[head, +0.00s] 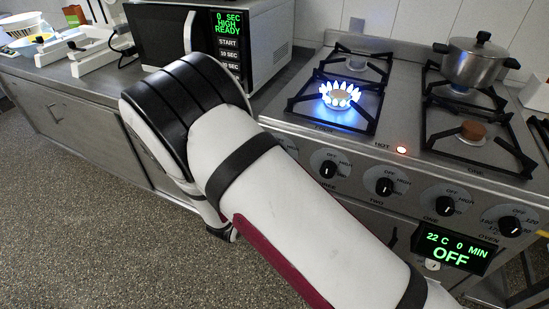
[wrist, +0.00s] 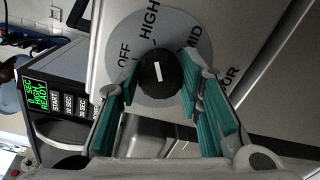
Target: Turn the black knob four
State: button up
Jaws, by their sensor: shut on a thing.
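In the wrist view a black knob (wrist: 159,72) with a white pointer line stands on a grey round dial (wrist: 170,30) marked OFF, HIGH and MID. My gripper (wrist: 158,82) has its teal-padded fingers on either side of the knob and is shut on it. The white line stands nearly upright in the picture, tilted a little. In the head view my arm hides my gripper and the held knob. Part of a dial (head: 287,146) shows at the arm's edge.
More knobs (head: 328,169) line the stove front to the right, above an oven display (head: 450,248) reading OFF. A microwave (head: 270,45) stands left, and a lidded pot (head: 474,62) sits at the back right.

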jog(key=o, duration=1.2)
jog(key=shift+c, duration=0.2)
jog(key=v, duration=1.2)
